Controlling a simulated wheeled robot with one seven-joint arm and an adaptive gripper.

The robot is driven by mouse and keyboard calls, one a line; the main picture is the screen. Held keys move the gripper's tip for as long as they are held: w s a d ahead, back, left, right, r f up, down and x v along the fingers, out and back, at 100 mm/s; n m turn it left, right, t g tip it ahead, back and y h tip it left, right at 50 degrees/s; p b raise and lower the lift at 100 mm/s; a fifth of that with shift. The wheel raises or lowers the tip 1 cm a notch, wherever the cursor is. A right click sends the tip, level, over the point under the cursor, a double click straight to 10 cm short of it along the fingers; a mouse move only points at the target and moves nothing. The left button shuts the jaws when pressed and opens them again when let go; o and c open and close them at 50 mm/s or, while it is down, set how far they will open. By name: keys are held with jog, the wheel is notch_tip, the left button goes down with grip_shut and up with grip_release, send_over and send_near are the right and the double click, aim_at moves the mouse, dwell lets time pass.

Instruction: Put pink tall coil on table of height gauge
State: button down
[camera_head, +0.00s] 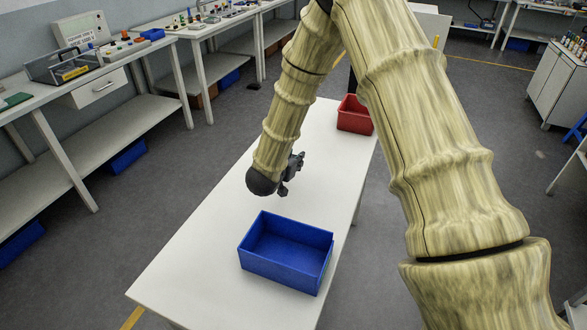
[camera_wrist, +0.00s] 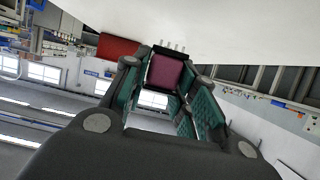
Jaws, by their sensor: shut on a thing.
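My gripper (camera_wrist: 168,82) is shut on a dark pink block-shaped part, the pink coil (camera_wrist: 165,70), in the wrist view. The coil sits between the green-padded fingers, with several pale pins sticking out at its far end. In the head view my gripper (camera_head: 292,172) is over the white table (camera_head: 200,235), behind the blue bin, and largely hidden by my arm. The coil cannot be made out there. I cannot pick out a height gauge in either view.
An open blue bin (camera_head: 286,252), empty as far as I see, stands on the near part of the white table. A red bin (camera_head: 355,114) stands at its far end. Side benches with several instruments (camera_head: 88,62) line the left wall. Bare tabletop lies left of the blue bin.

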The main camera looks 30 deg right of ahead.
jog(key=shift+f+p, duration=0.3)
jog(key=shift+f, duration=1.75)
jog(key=shift+s+f, duration=0.1)
jog(key=c, duration=1.1)
grip_release()
jog(key=shift+c, duration=0.2)
